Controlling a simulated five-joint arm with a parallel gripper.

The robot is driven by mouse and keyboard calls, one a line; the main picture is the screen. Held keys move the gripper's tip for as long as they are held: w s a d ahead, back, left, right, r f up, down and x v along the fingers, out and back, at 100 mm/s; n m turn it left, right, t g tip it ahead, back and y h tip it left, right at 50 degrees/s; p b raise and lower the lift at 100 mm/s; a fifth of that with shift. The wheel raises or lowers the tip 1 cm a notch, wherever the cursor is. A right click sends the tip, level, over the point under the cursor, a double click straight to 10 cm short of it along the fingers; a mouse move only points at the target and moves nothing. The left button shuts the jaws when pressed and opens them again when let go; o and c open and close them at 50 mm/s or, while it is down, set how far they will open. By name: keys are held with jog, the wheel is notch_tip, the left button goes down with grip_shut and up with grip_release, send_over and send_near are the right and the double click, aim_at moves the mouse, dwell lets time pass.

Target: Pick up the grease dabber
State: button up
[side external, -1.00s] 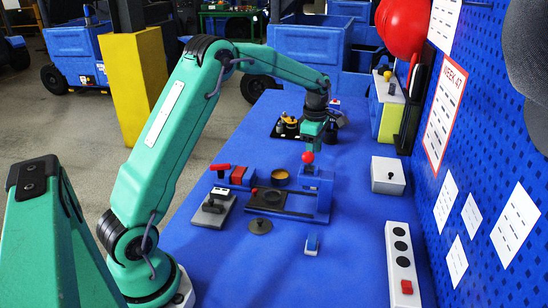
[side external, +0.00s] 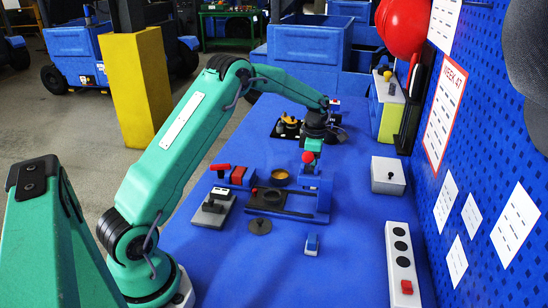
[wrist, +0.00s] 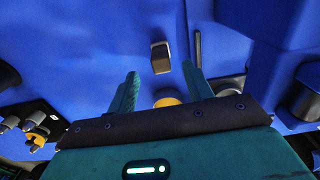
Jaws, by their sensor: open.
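My gripper (side external: 312,147) points down beyond the blue fixture with the red ball knob (side external: 308,157), which hides its fingertips in the side view. In the wrist view its two teal fingers (wrist: 160,70) are apart with nothing gripped. A small block-like thing with a dark face (wrist: 160,57) lies on the blue bench just beyond and between the fingertips. A yellow round thing (wrist: 168,101) is partly hidden by my gripper body. I cannot tell for certain which thing is the grease dabber.
A dark thin rod (wrist: 198,50) lies right of the fingers. A tray with yellow-topped parts (side external: 288,126) is at the back. A red-handled clamp (side external: 236,174), a tin (side external: 279,177) and a grey box (side external: 388,175) stand nearer.

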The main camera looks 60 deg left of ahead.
jog(key=shift+f, duration=0.1)
jog(key=shift+s+f, duration=0.1)
jog(key=shift+f, duration=2.4)
jog(key=c, duration=1.1)
